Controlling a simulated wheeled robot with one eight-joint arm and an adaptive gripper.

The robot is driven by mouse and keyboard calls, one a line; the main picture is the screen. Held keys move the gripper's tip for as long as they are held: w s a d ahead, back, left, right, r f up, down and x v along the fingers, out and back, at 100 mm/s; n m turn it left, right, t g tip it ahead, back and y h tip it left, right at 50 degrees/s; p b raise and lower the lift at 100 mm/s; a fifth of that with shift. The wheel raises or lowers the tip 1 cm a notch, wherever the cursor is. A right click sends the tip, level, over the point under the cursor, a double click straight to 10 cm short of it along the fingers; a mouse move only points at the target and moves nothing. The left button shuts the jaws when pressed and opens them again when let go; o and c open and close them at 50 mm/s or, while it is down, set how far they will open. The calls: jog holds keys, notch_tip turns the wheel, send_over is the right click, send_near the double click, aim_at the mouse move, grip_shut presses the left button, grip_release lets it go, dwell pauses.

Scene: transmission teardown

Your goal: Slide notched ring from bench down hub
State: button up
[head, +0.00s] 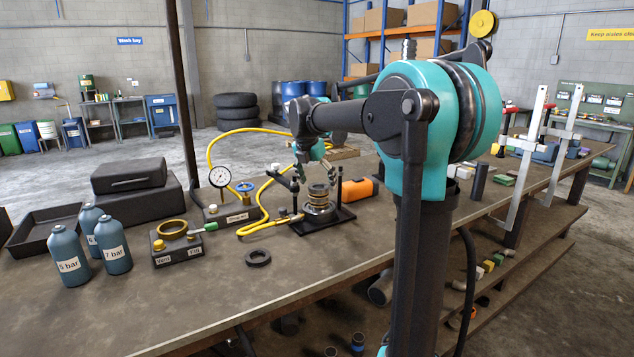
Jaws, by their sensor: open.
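A dark flat ring (257,258) lies on the bench (330,275) near its front edge, apart from other things. It looks like the notched ring, but its notches are too small to make out. The hub (319,208) stands upright on a black fixture with posts, with a stack of brassy and dark rings around it. My gripper (317,176) points down just above the hub, open, its fingers on either side of the hub's top. Whether the fingers touch the stack is too small to tell.
A gauge (220,178) with yellow hoses stands left of the fixture. An orange box (359,189) is close behind on the right. A block with a brass ring (173,229) and several bottles (115,244) stand at left.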

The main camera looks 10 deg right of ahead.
jog(key=shift+r, duration=0.1)
jog(key=w+d+r+v, duration=0.1)
jog(key=w+v, duration=0.1)
jog(key=v, duration=1.6)
jog(key=shift+d, duration=0.1)
